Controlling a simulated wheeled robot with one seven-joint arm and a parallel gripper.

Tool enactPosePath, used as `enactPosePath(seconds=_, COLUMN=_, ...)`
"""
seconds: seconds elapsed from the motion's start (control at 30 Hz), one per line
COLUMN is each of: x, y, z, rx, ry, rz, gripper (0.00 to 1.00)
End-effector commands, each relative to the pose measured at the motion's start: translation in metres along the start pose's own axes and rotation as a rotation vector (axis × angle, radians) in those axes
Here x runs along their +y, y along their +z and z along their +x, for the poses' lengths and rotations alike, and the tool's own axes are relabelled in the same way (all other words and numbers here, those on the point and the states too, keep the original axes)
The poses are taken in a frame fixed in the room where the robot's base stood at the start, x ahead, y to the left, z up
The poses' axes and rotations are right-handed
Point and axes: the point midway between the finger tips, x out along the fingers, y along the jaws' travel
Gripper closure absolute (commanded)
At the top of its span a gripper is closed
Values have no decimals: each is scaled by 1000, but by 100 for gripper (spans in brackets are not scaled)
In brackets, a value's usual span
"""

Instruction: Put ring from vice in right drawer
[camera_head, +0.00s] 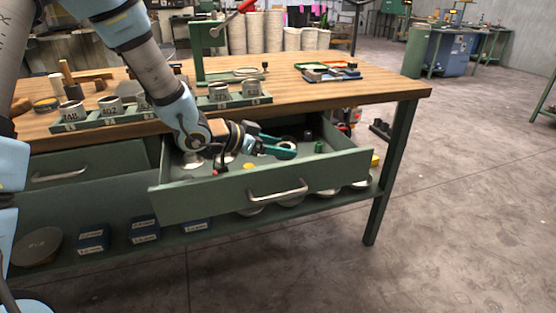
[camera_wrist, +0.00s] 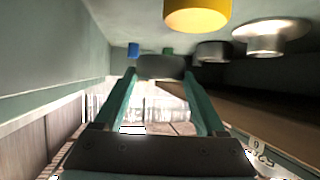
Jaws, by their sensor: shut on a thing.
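The right drawer (camera_head: 330,172) is pulled open under the workbench. My gripper (camera_head: 287,147) reaches into it, low between the drawer walls. In the wrist view my gripper's fingers (camera_wrist: 160,75) are shut on a dark grey ring (camera_wrist: 160,66) at their tips. The ring shows only as a small grey patch between the fingertips in the head view (camera_head: 286,145). I cannot tell whether it touches the drawer floor. The wrist picture appears upside down, with the drawer floor at the top.
The drawer also holds a yellow piece (camera_wrist: 197,14), a silver flanged piece (camera_wrist: 268,36), a grey piece (camera_wrist: 213,51), a blue piece (camera_wrist: 134,49) and a green piece (camera_head: 319,147). The workbench top (camera_head: 330,88) overhangs the drawer's back. The left drawer (camera_head: 85,170) looks closed.

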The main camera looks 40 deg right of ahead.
Motion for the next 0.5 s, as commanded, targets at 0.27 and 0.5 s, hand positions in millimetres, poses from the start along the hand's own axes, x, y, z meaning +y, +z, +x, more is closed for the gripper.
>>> enactPosePath(seconds=0.27, x=1, y=31, z=15, rx=0, ry=1, rz=-2, gripper=100)
enactPosePath(seconds=0.5, x=0, y=32, z=15, rx=1, ry=-1, rz=1, gripper=100)
